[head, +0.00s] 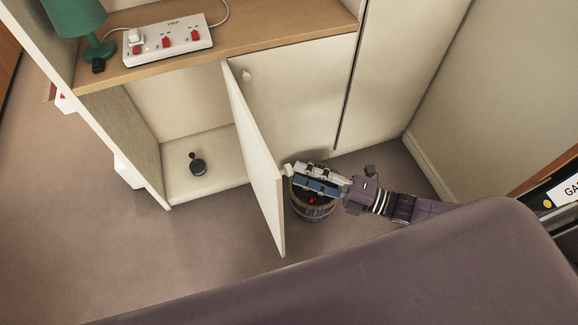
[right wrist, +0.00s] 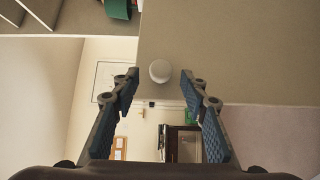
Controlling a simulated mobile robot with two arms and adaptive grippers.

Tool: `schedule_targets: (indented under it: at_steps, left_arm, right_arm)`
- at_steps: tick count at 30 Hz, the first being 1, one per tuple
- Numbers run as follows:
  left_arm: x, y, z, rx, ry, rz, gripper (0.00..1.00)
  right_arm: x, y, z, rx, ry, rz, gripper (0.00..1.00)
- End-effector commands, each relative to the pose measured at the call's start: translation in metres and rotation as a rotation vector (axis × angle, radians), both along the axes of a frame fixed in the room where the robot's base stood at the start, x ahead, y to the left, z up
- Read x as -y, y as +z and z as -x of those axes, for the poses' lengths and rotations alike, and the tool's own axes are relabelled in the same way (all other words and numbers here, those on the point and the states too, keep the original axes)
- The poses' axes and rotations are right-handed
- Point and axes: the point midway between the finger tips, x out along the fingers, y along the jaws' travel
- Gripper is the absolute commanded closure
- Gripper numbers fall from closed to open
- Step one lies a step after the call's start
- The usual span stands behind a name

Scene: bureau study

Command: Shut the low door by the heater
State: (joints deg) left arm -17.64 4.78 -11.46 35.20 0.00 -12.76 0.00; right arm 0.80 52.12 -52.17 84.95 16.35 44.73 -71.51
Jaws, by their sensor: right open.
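The low cabinet door (head: 258,165) stands open, swung out from the low cupboard (head: 170,185). A pale round knob (right wrist: 160,71) sits on its outer face; in the right wrist view it lies between and just beyond my fingertips. My right gripper (head: 296,172) is open beside that outer face, its fingers pointing at the knob; whether they touch it I cannot tell. My left gripper is not in view. I cannot make out a heater.
A round basket (head: 312,208) stands on the floor under my right gripper. A closed door (head: 295,95) is beside the opening. A small dark object (head: 198,166) lies inside the cupboard. A power strip (head: 166,40) and green lamp (head: 80,20) stand on top.

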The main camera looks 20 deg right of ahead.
Motion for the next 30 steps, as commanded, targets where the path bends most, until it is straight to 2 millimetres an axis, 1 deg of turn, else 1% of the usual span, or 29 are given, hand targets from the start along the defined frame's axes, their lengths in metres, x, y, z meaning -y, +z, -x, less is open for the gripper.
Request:
schedule_targets:
  at_steps: [1,2,5,7,9,12,14,16,19,30]
  left_arm:
    - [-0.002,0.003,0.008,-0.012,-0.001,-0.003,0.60]
    - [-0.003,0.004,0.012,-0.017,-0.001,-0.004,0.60]
    - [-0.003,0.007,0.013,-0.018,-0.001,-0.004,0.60]
    - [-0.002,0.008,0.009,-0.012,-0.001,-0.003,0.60]
    - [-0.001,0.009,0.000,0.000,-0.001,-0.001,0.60]
    - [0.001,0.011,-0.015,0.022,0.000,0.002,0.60]
    - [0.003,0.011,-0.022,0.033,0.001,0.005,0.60]
    - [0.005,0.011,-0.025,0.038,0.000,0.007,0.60]
    - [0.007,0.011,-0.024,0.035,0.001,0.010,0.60]
    - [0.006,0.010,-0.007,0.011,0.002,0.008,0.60]
  right_arm:
    - [-0.007,0.003,-0.007,0.003,-0.001,-0.002,0.59]
    - [-0.011,0.003,-0.010,0.003,0.000,-0.003,0.59]
    - [-0.022,0.002,-0.019,0.001,-0.001,-0.002,0.59]
    - [-0.028,0.002,-0.023,0.001,-0.001,-0.002,0.59]
    - [-0.032,0.001,-0.026,0.000,-0.001,-0.001,0.59]
    - [-0.034,0.000,-0.028,-0.001,-0.001,0.001,0.59]
    - [-0.035,0.000,-0.029,-0.001,-0.001,0.002,0.59]
    - [-0.035,0.000,-0.028,-0.001,-0.001,0.002,0.59]
    - [-0.035,0.000,-0.028,-0.002,-0.001,0.001,0.59]
    - [-0.035,0.000,-0.028,-0.001,-0.001,0.000,1.00]
